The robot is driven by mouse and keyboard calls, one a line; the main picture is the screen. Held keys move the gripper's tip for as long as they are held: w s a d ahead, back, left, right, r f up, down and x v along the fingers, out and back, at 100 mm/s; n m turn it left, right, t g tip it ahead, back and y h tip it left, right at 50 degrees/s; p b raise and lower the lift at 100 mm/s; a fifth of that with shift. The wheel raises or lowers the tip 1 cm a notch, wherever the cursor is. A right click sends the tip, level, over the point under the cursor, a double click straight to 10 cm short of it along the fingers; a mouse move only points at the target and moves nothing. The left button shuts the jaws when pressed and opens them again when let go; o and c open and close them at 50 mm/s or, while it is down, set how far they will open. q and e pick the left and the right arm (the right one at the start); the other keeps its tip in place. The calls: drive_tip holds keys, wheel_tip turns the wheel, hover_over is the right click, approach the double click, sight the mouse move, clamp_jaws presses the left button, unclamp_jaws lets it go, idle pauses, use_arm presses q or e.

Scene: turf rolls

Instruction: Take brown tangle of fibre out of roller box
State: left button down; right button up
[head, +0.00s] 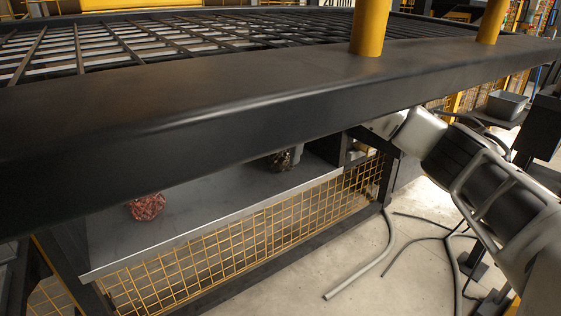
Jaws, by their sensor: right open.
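The roller box shows as a grey floor (215,200) under a thick black beam, with a yellow mesh front. A brown tangle of fibre (281,161) lies far back on this floor, its upper part hidden by the beam. My right arm comes in from the right and passes behind the beam. Only a small pale part of my right gripper (297,154) seems to show, close beside the brown tangle. It is open, but I cannot tell whether it touches the tangle. My left gripper is out of view.
A reddish tangle (146,206) lies on the grey floor at the left. The black beam (250,95) crosses above the opening, and a yellow mesh guard (250,240) closes the front below. A grey bin (506,104) stands at the right. Hoses (375,265) lie on the ground.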

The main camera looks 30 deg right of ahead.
sight(281, 160)
drive_tip(key=shift+w+d, duration=0.25)
drive_tip(key=shift+w, duration=0.55)
drive_tip(key=shift+w+d+f, duration=0.1)
drive_tip(key=shift+w+f, duration=0.15)
drive_tip(key=shift+f, duration=0.05)
drive_tip(key=b+x, duration=0.1)
drive_tip(key=x, duration=0.3)
drive_tip(key=shift+w+f, duration=0.1)
drive_tip(key=shift+f, duration=0.1)
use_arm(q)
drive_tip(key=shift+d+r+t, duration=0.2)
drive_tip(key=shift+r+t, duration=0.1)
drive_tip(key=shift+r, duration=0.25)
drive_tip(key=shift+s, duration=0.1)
use_arm(e)
drive_tip(key=c, duration=0.8)
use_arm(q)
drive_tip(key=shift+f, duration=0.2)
use_arm(e)
drive_tip(key=shift+o, duration=0.2)
